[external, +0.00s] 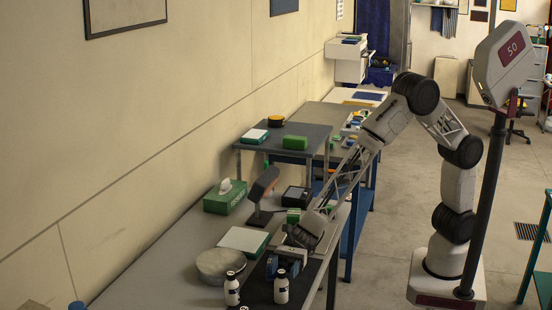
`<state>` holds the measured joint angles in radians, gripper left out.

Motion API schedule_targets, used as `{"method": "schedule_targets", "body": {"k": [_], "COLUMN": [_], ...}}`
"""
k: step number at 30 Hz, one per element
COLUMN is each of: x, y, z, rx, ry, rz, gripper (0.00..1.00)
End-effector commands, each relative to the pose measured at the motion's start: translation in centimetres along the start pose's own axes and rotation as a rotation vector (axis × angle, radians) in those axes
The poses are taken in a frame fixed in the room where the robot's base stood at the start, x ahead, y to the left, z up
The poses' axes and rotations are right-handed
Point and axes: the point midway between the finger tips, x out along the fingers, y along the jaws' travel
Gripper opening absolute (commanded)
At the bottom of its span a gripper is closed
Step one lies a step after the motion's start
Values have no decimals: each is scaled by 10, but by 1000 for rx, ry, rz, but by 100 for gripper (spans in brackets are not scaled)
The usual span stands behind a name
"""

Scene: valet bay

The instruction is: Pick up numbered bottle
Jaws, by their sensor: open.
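The markings are too small to read as numbers. My gripper (284,266) is low over the table, just behind the right bottle. It is open; its fingertips are hard to make out among the blue and grey parts there. It holds no bottle that I can see.
A round grey lidded object (221,264) sits left of my gripper. A raised shelf (290,133) stands further back.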

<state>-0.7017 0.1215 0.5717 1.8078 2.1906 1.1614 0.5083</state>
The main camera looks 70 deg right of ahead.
Motion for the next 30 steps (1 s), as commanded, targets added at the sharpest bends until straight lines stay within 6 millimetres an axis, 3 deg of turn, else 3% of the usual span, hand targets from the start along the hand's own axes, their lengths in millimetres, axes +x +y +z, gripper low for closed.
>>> {"method": "schedule_targets", "body": {"k": [10,28,30], "x": [34,36,36], "y": [0,0,0], "z": [0,1,1], "rx": [0,0,0], "ry": [0,-1,-1], "rz": [1,0,0], "gripper": [59,59,48]}}
